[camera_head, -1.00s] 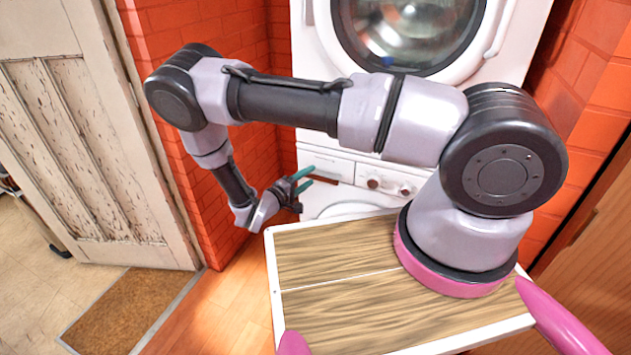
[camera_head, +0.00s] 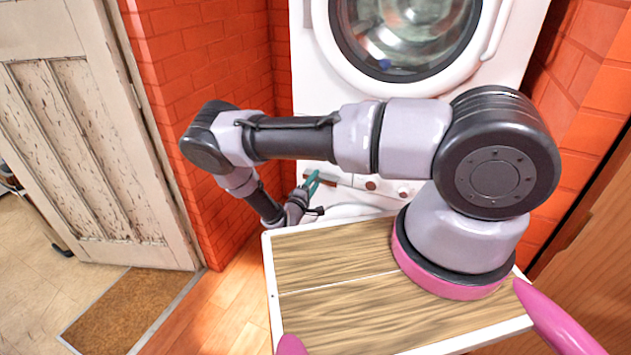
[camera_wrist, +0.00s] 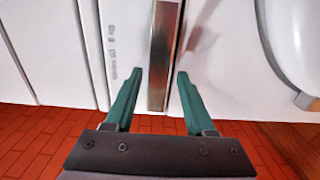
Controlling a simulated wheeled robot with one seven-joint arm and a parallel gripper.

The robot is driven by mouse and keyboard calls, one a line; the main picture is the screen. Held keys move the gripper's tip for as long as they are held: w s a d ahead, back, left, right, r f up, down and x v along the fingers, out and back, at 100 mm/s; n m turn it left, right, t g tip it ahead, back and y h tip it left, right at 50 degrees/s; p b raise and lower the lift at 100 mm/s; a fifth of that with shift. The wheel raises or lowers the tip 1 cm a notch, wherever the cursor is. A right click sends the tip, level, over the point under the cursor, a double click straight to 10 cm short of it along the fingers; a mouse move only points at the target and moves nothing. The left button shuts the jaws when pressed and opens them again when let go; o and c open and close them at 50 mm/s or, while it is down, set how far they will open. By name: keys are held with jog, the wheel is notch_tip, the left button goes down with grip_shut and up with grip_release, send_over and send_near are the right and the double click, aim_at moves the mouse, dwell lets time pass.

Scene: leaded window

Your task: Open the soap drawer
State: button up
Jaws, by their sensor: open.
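The soap drawer (camera_wrist: 127,40) is a white panel on the front of the lower machine, with small printed marks on it. Its handle, a metallic strip (camera_wrist: 163,48), runs up and down in the wrist view. My gripper (camera_wrist: 160,73) is open, one teal finger on each side of the strip's lower part. I cannot tell whether either finger touches it. In the head view my gripper (camera_head: 314,181) is at the left of the machine's control panel (camera_head: 352,181) and partly covers the drawer area. The drawer front looks flush with the panel.
A machine with a round glass door (camera_head: 405,35) stands above the lower one. A red brick wall (camera_head: 222,75) is close to the left of my forearm. A worn white door (camera_head: 90,140) and a brown mat (camera_head: 125,310) are further left.

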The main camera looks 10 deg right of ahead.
jog(key=shift+w+d, duration=0.35)
jog(key=shift+w, duration=0.1)
grip_shut()
jog(key=shift+s+a+f, duration=0.1)
jog(key=shift+s+f, duration=0.1)
dwell(1.0)
